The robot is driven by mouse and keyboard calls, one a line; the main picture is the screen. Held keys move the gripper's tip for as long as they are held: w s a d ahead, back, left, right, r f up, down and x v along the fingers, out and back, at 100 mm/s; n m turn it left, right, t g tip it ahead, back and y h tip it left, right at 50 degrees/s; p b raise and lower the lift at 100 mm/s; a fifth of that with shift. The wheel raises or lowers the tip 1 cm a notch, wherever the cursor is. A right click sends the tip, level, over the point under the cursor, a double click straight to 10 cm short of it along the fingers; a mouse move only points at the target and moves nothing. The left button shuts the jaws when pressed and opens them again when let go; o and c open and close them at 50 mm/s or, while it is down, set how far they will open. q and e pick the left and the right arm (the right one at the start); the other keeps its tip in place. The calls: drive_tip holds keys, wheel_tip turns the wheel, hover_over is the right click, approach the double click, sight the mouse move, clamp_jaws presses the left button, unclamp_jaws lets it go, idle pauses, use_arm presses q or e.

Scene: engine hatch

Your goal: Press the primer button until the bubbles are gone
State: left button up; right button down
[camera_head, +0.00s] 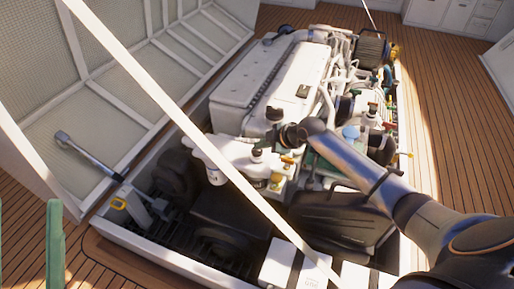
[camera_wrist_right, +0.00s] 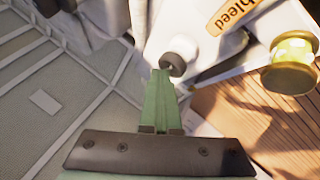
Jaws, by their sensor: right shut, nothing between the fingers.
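The primer button appears to be the dark grey round knob (camera_wrist_right: 180,52) on a white housing (camera_wrist_right: 192,22) in the right wrist view. My right gripper (camera_wrist_right: 160,75) has its green fingers shut and empty. Their tips are right at the knob's lower left edge; I cannot tell whether they touch it. A clear bowl (camera_wrist_right: 293,50) with yellow-green liquid and a brass base is at the right; bubbles are too small to make out surely. In the head view, my right arm reaches over the engine (camera_head: 270,75). My left gripper (camera_head: 35,245) shows two green fingers apart at the lower left.
An orange "bleed" label (camera_wrist_right: 235,12) is beside the knob. A white strut (camera_head: 175,115) crosses in front of the engine. White boxes (camera_head: 295,268) stand at the front. Wooden deck (camera_head: 460,130) lies clear at right.

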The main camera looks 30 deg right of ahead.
sight(261, 152)
drive_tip(key=shift+f, duration=0.3)
drive_tip(key=shift+r, duration=0.1)
drive_tip(key=shift+r+p, duration=1.25)
drive_tip(key=shift+r, duration=0.05)
wheel_tip(261, 152, up, 5)
drive_tip(key=p, duration=0.4)
drive_tip(key=shift+p, duration=0.4)
